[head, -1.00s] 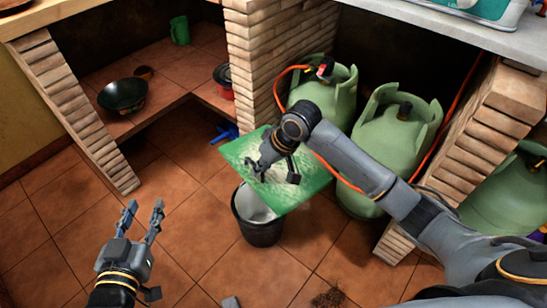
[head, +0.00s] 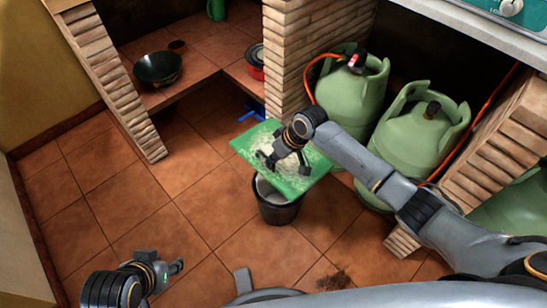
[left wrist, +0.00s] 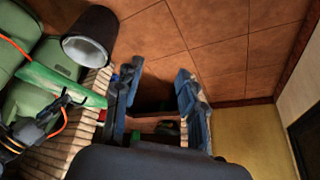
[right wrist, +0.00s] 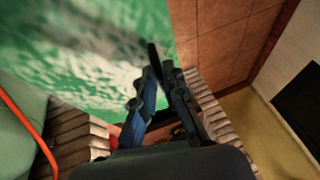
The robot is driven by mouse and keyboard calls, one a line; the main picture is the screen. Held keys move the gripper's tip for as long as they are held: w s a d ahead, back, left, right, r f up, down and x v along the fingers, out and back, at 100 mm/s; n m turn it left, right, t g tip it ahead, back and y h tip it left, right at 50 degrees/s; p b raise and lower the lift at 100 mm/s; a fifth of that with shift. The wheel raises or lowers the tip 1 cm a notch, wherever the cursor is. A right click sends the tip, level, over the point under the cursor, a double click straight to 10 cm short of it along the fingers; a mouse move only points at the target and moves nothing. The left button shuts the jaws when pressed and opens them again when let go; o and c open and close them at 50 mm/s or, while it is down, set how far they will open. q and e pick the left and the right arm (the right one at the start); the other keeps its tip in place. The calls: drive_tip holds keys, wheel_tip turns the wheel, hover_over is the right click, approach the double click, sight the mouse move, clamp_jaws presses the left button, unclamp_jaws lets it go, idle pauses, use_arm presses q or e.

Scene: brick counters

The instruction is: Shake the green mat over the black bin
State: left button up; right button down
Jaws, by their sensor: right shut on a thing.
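The green mat (head: 303,184), with whitish powdery patches, is held above the floor and covers part of the black bin's opening in the head view. The black bin (head: 280,212) stands upright on the tiles below it; it also shows in the left wrist view (left wrist: 96,22). My right gripper (head: 270,161) is shut on the mat. The mat fills the upper left of the right wrist view (right wrist: 60,70), beside the fingers. My left gripper (head: 177,266) is empty at the lower left, away from the mat; its fingers are apart in the left wrist view (left wrist: 157,95).
Green gas cylinders (head: 415,140) with an orange hose stand right of the mat, under the counter. A brick pillar (head: 305,50) rises behind it. A black pan (head: 157,67) sits on the tiled shelf. A dark dirt patch (head: 335,280) lies on the floor. Floor at left is clear.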

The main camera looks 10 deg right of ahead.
sight(271, 167)
drive_tip(key=shift+f+b, duration=0.65)
drive_tip(key=shift+f, duration=0.35)
drive_tip(key=shift+f+b, duration=0.75)
drive_tip(key=shift+b, duration=0.3)
use_arm(q)
drive_tip(key=w+d+r+t+h, duration=0.2)
drive_tip(key=w+d+r+t, duration=0.2)
drive_tip(key=w+r+t, duration=0.5)
drive_tip(key=shift+w+d+m, duration=0.3)
drive_tip(key=shift+w+d, duration=0.1)
drive_tip(key=shift+w, duration=1.35)
use_arm(e)
drive_tip(key=r, duration=0.6)
drive_tip(key=shift+w+r, duration=0.1)
drive_tip(key=shift+w, duration=0.15)
drive_tip(key=f, duration=0.6)
drive_tip(key=shift+s+f, duration=0.3)
drive_tip(key=shift+s, duration=0.1)
drive_tip(key=shift+w, duration=0.25)
drive_tip(key=shift+r, duration=0.15)
